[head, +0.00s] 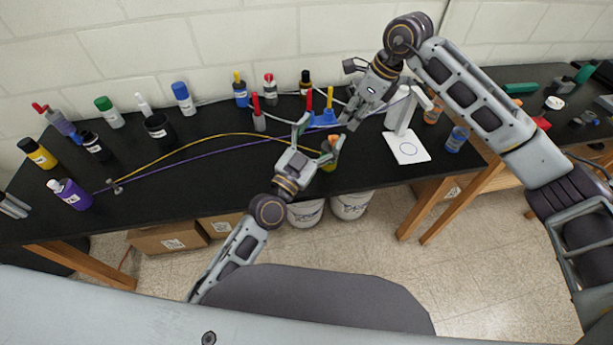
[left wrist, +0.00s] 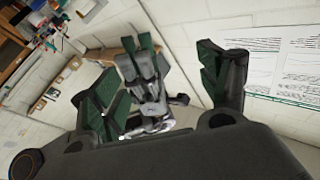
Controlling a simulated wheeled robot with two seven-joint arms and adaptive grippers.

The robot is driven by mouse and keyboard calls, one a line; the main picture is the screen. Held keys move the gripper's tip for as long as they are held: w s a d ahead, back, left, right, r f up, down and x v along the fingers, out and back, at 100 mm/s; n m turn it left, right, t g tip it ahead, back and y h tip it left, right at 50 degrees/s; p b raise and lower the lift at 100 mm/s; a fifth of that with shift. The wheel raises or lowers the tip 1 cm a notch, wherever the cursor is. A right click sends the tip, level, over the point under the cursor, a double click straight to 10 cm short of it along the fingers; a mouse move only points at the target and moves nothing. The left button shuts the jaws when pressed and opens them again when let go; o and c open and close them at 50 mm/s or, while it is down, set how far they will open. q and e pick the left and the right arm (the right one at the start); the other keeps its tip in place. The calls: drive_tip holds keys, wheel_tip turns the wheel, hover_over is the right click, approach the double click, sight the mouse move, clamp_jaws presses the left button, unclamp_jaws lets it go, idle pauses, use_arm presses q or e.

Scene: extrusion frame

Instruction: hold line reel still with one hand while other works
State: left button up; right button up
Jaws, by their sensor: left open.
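My left gripper (head: 318,136) is open over the front edge of the black bench. In the left wrist view its two green-padded fingers (left wrist: 172,95) stand wide apart. Beside its right finger is a small orange, yellow and green item (head: 329,157); I cannot tell if it is the line reel or if the finger touches it. My right gripper (head: 353,118) points down near the blue holder, just right of the left one; its fingers are too small to read. A purple line (head: 200,161) and a yellow line (head: 210,136) run across the bench from the left towards the grippers.
A blue holder (head: 324,119) is close behind the grippers. A white stand (head: 402,112) and a white card (head: 408,148) are to the right. White buckets (head: 351,205) stand below.

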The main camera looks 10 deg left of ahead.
sight(330, 149)
use_arm(q)
drive_tip(key=a+f+n+g, duration=0.1)
drive_tip(key=f, duration=0.4)
drive_tip(key=a+f+n+g+y, duration=0.1)
drive_tip(key=f, duration=0.5)
drive_tip(key=a+f+n, duration=0.1)
drive_tip(key=f, duration=0.5)
drive_tip(key=shift+s+a+f+g+y, duration=0.15)
drive_tip(key=shift+s+a+g+y, duration=0.1)
drive_tip(key=shift+g+y, duration=0.15)
drive_tip(key=shift+w+d, duration=0.1)
drive_tip(key=shift+w, duration=0.1)
drive_tip(key=shift+x, duration=6.8)
drive_tip(key=c, duration=1.2)
